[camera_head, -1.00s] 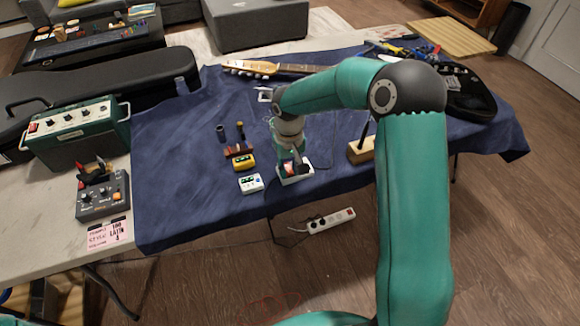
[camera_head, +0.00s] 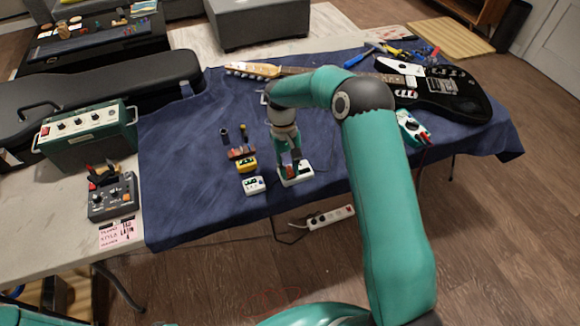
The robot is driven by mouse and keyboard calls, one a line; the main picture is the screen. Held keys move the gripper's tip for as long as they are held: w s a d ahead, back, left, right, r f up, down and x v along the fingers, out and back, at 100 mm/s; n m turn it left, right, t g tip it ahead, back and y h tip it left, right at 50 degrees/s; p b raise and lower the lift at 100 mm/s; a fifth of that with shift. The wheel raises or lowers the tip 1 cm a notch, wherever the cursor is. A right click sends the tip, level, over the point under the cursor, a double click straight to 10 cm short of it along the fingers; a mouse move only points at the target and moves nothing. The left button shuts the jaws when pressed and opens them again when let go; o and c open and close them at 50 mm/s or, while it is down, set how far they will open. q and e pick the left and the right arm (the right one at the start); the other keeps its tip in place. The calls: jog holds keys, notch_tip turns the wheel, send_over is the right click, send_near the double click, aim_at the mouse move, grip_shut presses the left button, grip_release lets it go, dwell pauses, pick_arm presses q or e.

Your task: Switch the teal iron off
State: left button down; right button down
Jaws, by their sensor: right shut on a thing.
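My right gripper (camera_head: 293,166) points down at a small white box (camera_head: 297,178) near the front edge of the blue cloth. The fingers are shut at the top of this box, and a bit of red shows there. The fingers and wrist hide most of the contact and any switch. I cannot tell whether this box belongs to the teal iron, and no teal iron shows clearly. A yellow box (camera_head: 247,164) and a white box with a dark display (camera_head: 253,185) stand to its left. My left gripper is not in view.
A teal and white device (camera_head: 412,127) and a black guitar (camera_head: 440,93) lie right of my arm. Tools lie behind. A green amplifier (camera_head: 86,136) and a grey pedal (camera_head: 111,196) stand at left. A power strip (camera_head: 330,217) is below the table edge.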

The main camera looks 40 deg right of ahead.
jog(key=c, duration=1)
grip_release()
jog(key=shift+o, duration=0.2)
jog(key=shift+w, duration=0.1)
jog(key=v, duration=1.2)
jog(key=shift+f, duration=0.1)
